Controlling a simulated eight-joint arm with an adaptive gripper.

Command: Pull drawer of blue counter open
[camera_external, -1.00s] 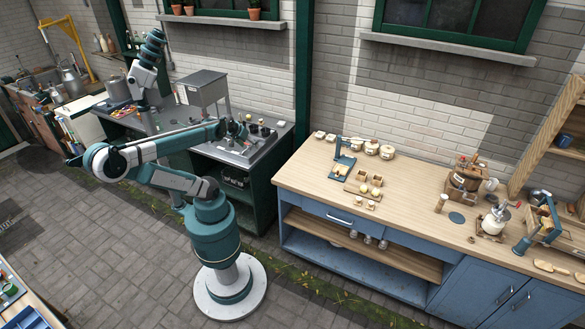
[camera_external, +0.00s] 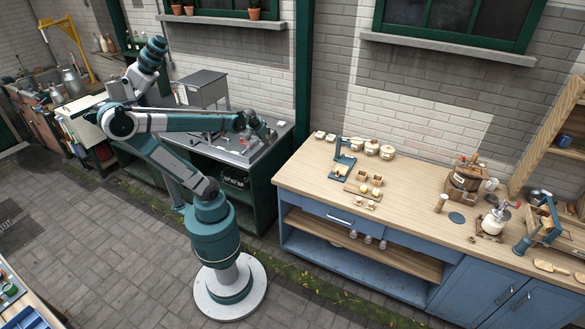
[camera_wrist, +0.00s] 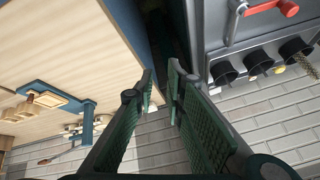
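The blue counter (camera_external: 300,238) with a pale wooden top stands at the right in the external view. Its drawer (camera_external: 315,208) is under the top at the left end, with a light bar handle (camera_external: 339,219). The drawer looks shut. My gripper (camera_external: 264,132) is above the right end of the grey-topped dark green bench, left of the counter and away from the drawer. In the wrist view my gripper (camera_wrist: 160,82) has its two fingers apart with nothing between them. The counter top (camera_wrist: 60,60) shows at the left there; the handle is not in that view.
The grey bench (camera_external: 225,150) carries several small dark cups (camera_wrist: 256,62) and a red-handled tool (camera_wrist: 275,8). A blue stand (camera_external: 342,160), wooden blocks and jars (camera_external: 387,152) are on the counter top. The paved floor (camera_external: 290,290) before the counter is clear.

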